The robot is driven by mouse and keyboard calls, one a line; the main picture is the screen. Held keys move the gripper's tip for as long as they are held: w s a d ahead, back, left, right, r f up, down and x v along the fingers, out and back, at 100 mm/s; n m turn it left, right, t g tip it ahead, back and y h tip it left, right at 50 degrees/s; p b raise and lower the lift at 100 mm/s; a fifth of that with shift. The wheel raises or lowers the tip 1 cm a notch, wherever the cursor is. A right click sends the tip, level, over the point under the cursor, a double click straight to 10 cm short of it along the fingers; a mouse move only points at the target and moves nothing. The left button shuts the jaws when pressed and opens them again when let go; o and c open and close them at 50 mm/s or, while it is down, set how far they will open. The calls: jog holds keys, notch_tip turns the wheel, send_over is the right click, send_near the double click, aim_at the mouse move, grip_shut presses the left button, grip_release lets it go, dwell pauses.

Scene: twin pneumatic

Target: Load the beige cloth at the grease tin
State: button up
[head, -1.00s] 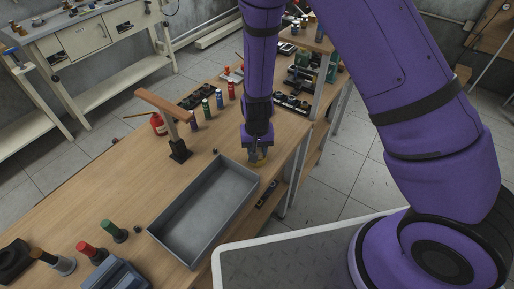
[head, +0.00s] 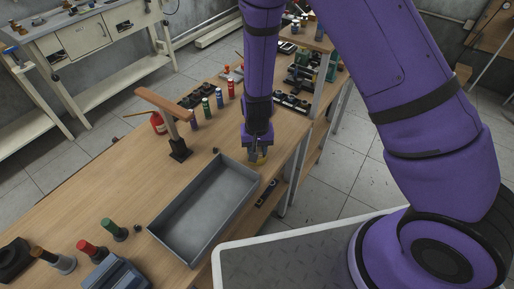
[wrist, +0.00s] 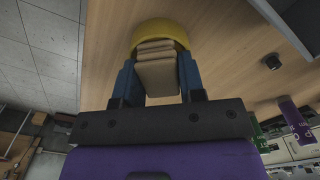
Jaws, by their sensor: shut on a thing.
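The beige cloth (wrist: 156,72) is a folded stack between the two blue fingers of my gripper (wrist: 159,80) in the wrist view. My gripper is shut on it. The yellow grease tin (wrist: 178,32) is just beyond the fingertips, and the cloth's far end reaches its round rim. I cannot tell how deep the cloth goes into the tin. In the head view, my gripper (head: 258,147) points down over the tin (head: 260,160), which stands on the wooden bench near its right edge and is mostly hidden.
A grey open tray (head: 205,208) lies just left of and nearer than my gripper. A post with a wooden arm (head: 179,148) and several coloured bottles (head: 219,98) stand behind. Black holders (head: 292,103) are beyond. Bare bench (head: 110,185) lies left of the tray.

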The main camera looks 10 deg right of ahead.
dwell(0.3)
jog(key=shift+r, duration=3.45)
jog(key=shift+w+d, duration=0.1)
